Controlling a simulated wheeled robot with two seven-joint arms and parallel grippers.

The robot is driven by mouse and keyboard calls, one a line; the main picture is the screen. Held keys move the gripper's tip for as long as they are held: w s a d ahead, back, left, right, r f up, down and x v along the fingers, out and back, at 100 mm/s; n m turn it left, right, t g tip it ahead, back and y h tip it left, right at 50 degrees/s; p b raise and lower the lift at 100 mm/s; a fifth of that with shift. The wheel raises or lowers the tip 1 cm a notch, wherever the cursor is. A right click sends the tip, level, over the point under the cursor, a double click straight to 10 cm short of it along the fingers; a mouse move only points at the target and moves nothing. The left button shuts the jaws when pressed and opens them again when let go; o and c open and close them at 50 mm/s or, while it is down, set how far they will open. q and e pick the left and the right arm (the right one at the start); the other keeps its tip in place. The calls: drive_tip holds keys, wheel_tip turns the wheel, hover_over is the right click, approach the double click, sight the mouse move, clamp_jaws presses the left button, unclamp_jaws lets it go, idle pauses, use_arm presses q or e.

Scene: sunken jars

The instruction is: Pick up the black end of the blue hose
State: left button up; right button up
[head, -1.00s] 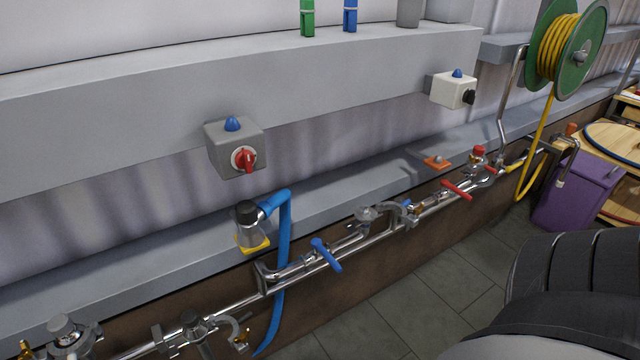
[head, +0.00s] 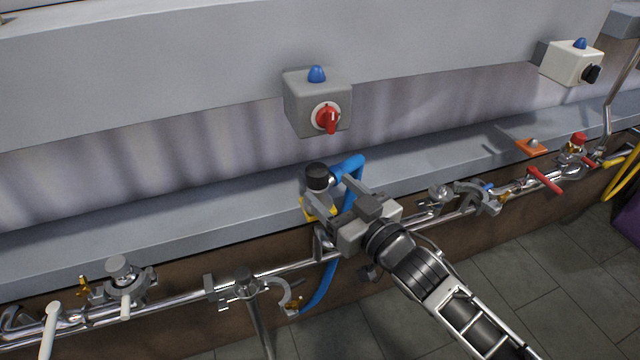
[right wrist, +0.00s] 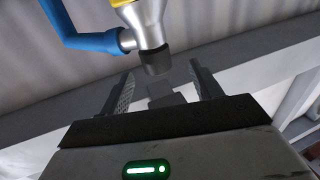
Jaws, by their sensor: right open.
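The hose bends over and hangs down behind the pipe. My right gripper (head: 329,193) is open and reaches to the fitting from the front right, hiding part of it. In the right wrist view, the black end (right wrist: 155,60) shows by the gap between the open fingertips (right wrist: 162,70), with nothing gripped. My left gripper is out of view.
A grey switch box (head: 300,103) with a red knob is on the wall above the fitting. A chrome pipe (head: 190,296) with clamps and valves runs along below the ledge. An orange plate (head: 531,147) lies further right on the ledge. The ledge left of the fitting is clear.

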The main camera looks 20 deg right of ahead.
sight(312, 169)
drive_tip(key=x, duration=0.7)
drive_tip(key=shift+w+d, duration=0.1)
drive_tip(key=shift+w, duration=0.3)
drive_tip(key=c, duration=1)
drive_tip(key=shift+r, duration=0.1)
drive_tip(key=shift+c, duration=0.8)
